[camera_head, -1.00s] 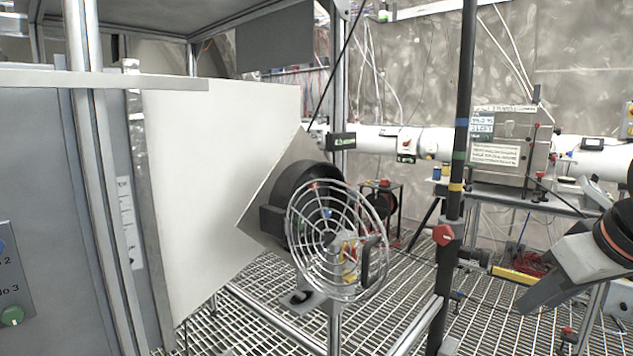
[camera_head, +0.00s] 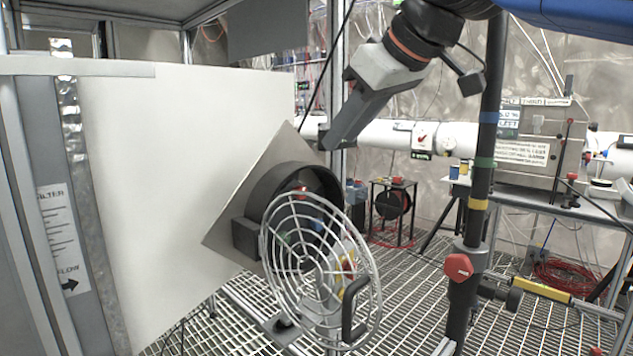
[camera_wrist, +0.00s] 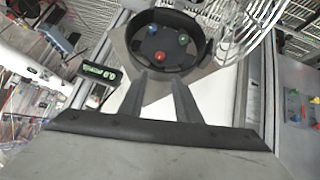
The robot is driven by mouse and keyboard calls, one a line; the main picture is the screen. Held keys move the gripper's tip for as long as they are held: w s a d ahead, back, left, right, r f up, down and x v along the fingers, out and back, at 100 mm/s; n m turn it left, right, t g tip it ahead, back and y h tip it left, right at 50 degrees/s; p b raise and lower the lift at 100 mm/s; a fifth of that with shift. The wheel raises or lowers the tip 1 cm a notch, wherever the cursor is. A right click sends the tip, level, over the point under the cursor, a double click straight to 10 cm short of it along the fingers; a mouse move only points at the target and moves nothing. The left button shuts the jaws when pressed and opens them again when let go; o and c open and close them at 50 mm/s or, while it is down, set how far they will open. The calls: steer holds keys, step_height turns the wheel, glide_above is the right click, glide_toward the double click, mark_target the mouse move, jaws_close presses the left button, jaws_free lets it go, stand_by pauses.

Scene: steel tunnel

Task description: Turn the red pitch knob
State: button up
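The red knob (camera_wrist: 162,58) sits inside a round black housing (camera_wrist: 197,52), beside a blue knob (camera_wrist: 152,30) and a green knob (camera_wrist: 183,39). In the head view, a small red part shows inside the housing (camera_head: 268,190), whose front faces away from the white panel. A wire guard (camera_head: 320,270) with a black handle is swung open at the housing's front. My gripper (camera_head: 333,143) is above and to the right of the housing in the head view. In the wrist view, its two fingers (camera_wrist: 159,78) are apart with nothing between them, pointing towards the red knob without visible contact.
A large white panel (camera_head: 180,190) stands left of the housing. A display with green digits (camera_wrist: 98,73) is beside the fingers in the wrist view. A black post with a red knob (camera_head: 458,267) stands to the right. The floor is metal grating.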

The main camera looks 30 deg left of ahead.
mark_target(303, 189)
steer(key=x, duration=1.7)
steer(key=shift+a+f, duration=0.15)
steer(key=shift+a, duration=0.05)
steer(key=shift+c, duration=0.2)
steer(key=shift+w, duration=0.1)
jaws_close()
